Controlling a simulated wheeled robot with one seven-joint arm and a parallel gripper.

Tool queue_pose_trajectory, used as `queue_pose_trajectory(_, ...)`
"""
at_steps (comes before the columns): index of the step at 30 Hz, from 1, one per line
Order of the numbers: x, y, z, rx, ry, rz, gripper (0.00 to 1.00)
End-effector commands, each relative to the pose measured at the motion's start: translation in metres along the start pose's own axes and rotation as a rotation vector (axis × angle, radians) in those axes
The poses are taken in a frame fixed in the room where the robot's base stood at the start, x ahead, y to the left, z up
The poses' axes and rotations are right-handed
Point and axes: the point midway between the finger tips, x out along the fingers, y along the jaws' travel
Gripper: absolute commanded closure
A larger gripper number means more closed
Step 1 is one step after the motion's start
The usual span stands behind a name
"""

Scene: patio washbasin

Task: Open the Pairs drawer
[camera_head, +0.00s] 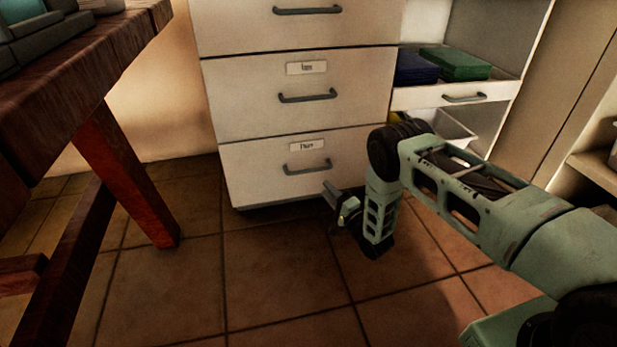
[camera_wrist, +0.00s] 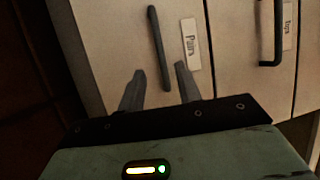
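The Pairs drawer (camera_head: 262,164) is the lowest white drawer of the cabinet in the head view, and looks closed. Its grey bar handle (camera_head: 308,168) sits below a small label; the handle also shows in the wrist view (camera_wrist: 158,48), beside the label reading "Pairs" (camera_wrist: 191,44). My gripper (camera_head: 334,207) is low in front of this drawer, near the floor. In the wrist view my gripper (camera_wrist: 159,83) has its two fingers spread apart, with the near end of the handle between their tips. I cannot tell whether either finger touches it.
Above is another closed drawer with a handle (camera_head: 308,97) and label. A wooden table (camera_head: 125,180) stands at left. At right are a shelf with green (camera_head: 455,63) and blue folded items and a white bin (camera_head: 452,127). The tiled floor in front is clear.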

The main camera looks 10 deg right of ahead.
Motion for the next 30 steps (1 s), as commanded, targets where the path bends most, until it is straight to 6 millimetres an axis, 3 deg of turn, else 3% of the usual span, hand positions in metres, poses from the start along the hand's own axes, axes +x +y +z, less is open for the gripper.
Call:
queue_pose_trajectory(9, 0.066, 0.005, 0.001, -0.002, -0.002, -0.004, 0.66)
queue_pose_trajectory(15, 0.095, 0.004, 0.001, -0.002, -0.001, -0.001, 0.66)
queue_pose_trajectory(21, 0.108, 0.001, 0.000, 0.000, 0.000, 0.000, 0.66)
queue_pose_trajectory(29, 0.109, 0.000, 0.000, 0.000, 0.001, 0.001, 0.66)
queue_pose_trajectory(30, 0.109, 0.000, 0.000, 0.000, 0.001, 0.001, 0.72)
